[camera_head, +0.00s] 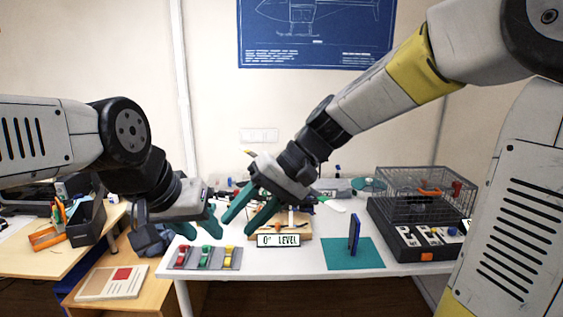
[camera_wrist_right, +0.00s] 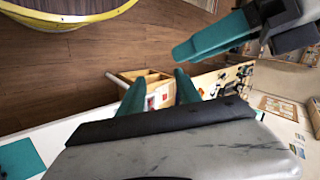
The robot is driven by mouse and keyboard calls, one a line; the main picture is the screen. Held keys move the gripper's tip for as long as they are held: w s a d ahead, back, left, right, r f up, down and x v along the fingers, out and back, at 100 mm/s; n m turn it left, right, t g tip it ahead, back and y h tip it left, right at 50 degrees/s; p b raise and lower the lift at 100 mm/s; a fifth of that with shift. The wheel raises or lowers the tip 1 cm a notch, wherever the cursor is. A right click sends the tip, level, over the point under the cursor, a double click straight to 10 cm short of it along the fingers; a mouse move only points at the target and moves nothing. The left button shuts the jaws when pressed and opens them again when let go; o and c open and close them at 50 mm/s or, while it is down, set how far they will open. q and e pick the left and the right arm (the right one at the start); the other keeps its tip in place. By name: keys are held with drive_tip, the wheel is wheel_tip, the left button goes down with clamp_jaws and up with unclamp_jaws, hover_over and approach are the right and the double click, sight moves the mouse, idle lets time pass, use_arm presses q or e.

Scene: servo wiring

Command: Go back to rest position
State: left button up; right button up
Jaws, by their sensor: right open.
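My right gripper (camera_head: 243,222) reaches in from the upper right over the white table's front area. Its two teal fingers are apart with nothing between them. In the right wrist view its fingers (camera_wrist_right: 158,88) are also spread and empty. My left gripper (camera_head: 198,231) comes in from the left, above the table's front left corner. Its teal fingers look apart, and I see nothing held. It also shows in the right wrist view (camera_wrist_right: 218,42), close to my right gripper. The two grippers are near each other but appear apart.
The white table (camera_head: 310,259) carries a grey strip with red, green and yellow items (camera_head: 205,257), a "0° LEVEL" sign (camera_head: 278,240), a teal mat (camera_head: 345,258) with an upright blue piece (camera_head: 354,234), and a wire cage (camera_head: 415,193). A wooden desk (camera_head: 60,262) stands left.

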drive_tip(key=s+d+m+t+h, duration=0.3)
drive_tip(key=d+t, duration=0.4)
drive_tip(key=d, duration=1.3)
drive_tip(key=s+h, duration=0.1)
drive_tip(key=h, duration=0.1)
drive_tip(key=shift+s+d+r+t+h, duration=0.2)
drive_tip(key=shift+d+r+t+h, duration=0.1)
drive_tip(key=shift+h, duration=0.1)
